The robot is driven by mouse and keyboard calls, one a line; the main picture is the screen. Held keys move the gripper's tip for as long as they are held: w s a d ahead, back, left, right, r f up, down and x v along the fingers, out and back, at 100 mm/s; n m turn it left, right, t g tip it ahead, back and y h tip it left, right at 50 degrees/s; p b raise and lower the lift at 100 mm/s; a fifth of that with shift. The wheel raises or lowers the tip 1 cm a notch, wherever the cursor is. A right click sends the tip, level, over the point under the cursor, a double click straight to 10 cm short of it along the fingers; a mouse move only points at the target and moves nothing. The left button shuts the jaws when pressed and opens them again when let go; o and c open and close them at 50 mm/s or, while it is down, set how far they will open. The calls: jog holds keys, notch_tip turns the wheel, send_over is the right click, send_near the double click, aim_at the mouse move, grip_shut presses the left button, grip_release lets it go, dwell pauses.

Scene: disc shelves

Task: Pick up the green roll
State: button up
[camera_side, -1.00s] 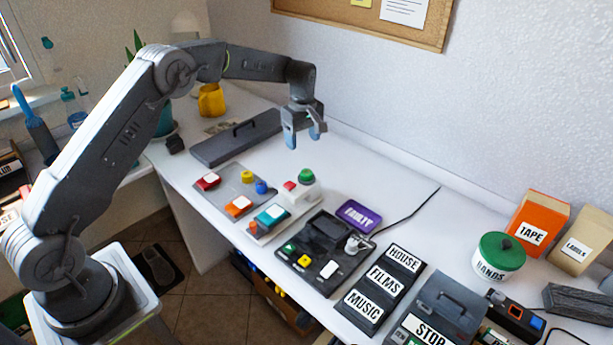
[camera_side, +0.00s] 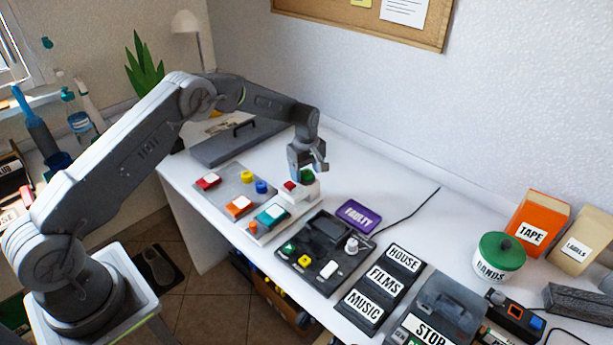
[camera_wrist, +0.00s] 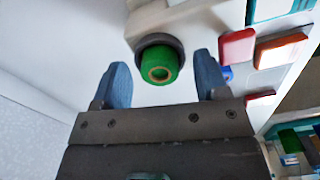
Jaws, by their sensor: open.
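The green roll (camera_side: 307,175) sits in a round dark-rimmed seat on a white holder (camera_side: 297,194) on the table. In the wrist view the green roll (camera_wrist: 159,66) shows its end with a tan-ringed hole. My gripper (camera_side: 305,170) is low over the roll in the side view and partly hides it. In the wrist view my gripper (camera_wrist: 163,78) is open, with its blue fingers on either side of the roll's near edge. A gap shows between the roll and each finger.
A red block (camera_side: 290,186) is on the same holder, close to the roll. A grey board (camera_side: 236,185) with coloured pieces lies to the left. A purple FAULTY tray (camera_side: 359,215) lies to the right. The table behind the holder is clear.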

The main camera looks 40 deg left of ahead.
jog(key=c, duration=1)
